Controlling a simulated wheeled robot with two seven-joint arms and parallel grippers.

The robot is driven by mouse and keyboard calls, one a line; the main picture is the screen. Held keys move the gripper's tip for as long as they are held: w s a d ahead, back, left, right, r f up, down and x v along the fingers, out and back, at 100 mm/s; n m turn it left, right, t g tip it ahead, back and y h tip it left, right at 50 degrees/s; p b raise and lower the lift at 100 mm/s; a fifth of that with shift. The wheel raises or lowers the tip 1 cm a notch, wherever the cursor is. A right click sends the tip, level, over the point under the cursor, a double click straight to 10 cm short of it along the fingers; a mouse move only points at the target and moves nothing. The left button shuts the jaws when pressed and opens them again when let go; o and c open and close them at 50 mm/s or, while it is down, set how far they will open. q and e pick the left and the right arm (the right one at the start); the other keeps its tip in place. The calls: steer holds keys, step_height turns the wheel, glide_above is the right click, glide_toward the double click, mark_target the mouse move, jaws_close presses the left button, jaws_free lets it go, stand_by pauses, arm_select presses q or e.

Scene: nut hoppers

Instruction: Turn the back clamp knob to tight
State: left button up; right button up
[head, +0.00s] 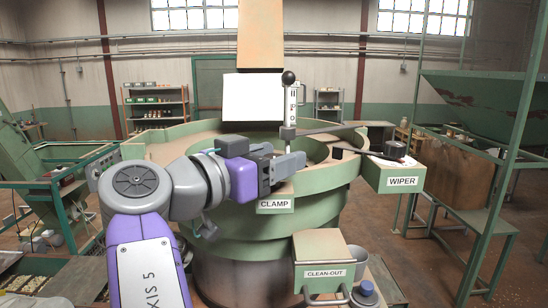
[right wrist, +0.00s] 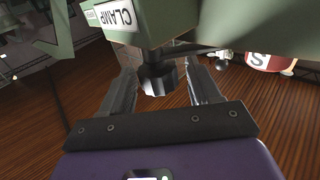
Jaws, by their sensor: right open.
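My right gripper (head: 288,166) is at the green bowl hopper, just above the CLAMP label (head: 275,204) in the head view. In the right wrist view the open right gripper (right wrist: 160,72) has one finger on each side of a dark, lobed clamp knob (right wrist: 158,78). The knob sticks out from a green block with a CLAMP label (right wrist: 114,14). Gaps show between the fingers and the knob, so it is not gripped. In the head view my gripper hides this knob, and its setting cannot be read. My left gripper is out of view.
A lever with a black ball (head: 288,77) stands upright just behind my gripper. To the right are a WIPER box (head: 392,178) with a dark knob (head: 395,150), and a CLEAN-OUT box (head: 323,258) lower down. A green steel frame (head: 507,150) stands far right.

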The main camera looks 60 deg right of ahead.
steer(key=v, duration=0.7)
steer(key=shift+a+b, duration=0.25)
steer(key=shift+b, duration=0.05)
steer(key=shift+w, duration=0.1)
